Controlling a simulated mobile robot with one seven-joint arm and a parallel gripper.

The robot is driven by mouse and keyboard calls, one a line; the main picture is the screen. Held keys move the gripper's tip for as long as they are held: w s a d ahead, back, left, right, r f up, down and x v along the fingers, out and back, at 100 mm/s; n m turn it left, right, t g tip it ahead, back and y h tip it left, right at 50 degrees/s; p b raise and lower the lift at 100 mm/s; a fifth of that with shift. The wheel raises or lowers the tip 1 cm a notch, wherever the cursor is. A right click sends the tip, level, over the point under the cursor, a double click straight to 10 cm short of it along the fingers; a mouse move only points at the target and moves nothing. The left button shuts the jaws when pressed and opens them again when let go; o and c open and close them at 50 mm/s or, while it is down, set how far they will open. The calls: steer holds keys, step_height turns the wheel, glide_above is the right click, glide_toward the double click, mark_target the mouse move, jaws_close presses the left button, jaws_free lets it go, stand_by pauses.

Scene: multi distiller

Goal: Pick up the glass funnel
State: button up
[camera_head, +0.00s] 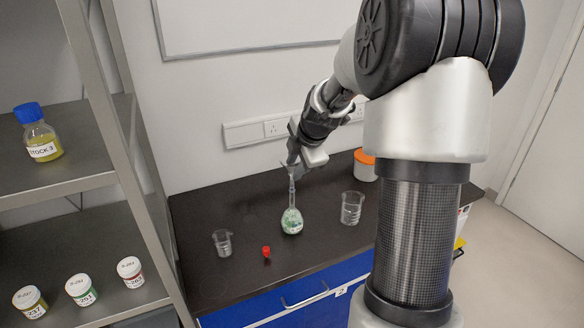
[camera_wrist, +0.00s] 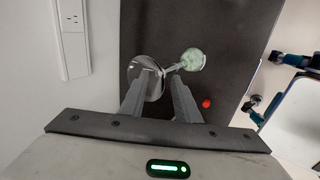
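The clear glass funnel (camera_head: 290,167) sits at the top of the long neck of a round-bottomed flask (camera_head: 292,219) on the black bench. The flask holds green-white contents. In the wrist view the funnel's round mouth (camera_wrist: 146,68) shows at the fingertips, with the flask (camera_wrist: 193,60) beyond it to the right. My gripper (camera_head: 294,163) is just above and beside the funnel. In the wrist view its two fingers (camera_wrist: 162,84) are apart, with a gap between them. The left finger overlaps the funnel's rim in the picture; I cannot tell whether it touches.
A small beaker (camera_head: 222,242) and a red cap (camera_head: 266,251) are left of the flask. A larger beaker (camera_head: 352,208) and an orange-lidded jar (camera_head: 365,164) are to its right. A metal shelf (camera_head: 130,150) with bottles borders the left side. The wall is close behind.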

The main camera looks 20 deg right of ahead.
steer(key=shift+c, duration=0.4)
jaws_close()
